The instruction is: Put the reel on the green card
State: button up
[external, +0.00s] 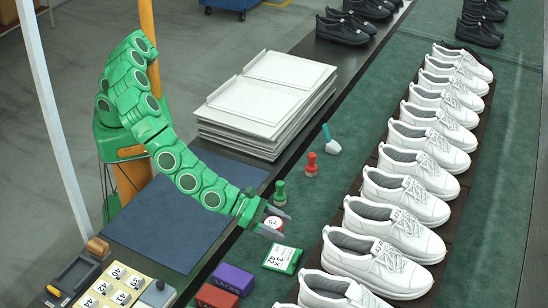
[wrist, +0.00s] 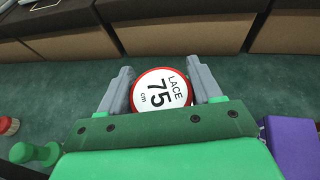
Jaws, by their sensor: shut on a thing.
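The reel (external: 274,223) is a round red piece with a white label reading "LACE 75 cm" (wrist: 160,90). My gripper (external: 277,222) is shut on it, with one grey finger on each side in the wrist view (wrist: 162,88). I cannot tell whether the reel touches the green mat or is slightly above it. The green card (external: 282,259) has a white face with black print and lies on the mat, just below my gripper in the external view. Nothing is seen resting on it. The card does not show in the wrist view.
A green stamp (external: 280,194) and a red stamp (external: 311,165) stand close behind my gripper. A purple box (external: 232,279) and a dark red box (external: 216,297) lie left of the card. White shoes (external: 385,250) line the right. Bare mat (external: 325,200) lies between.

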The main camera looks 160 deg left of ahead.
send_over(287, 259)
jog(key=shift+s+f, duration=0.1)
jog(key=shift+f, duration=2.25)
jog(key=shift+a+f, duration=0.1)
jog(key=shift+f, duration=1.45)
jog(key=shift+f, duration=0.1)
jog(key=o, duration=1.1)
jog(key=shift+c, duration=0.2)
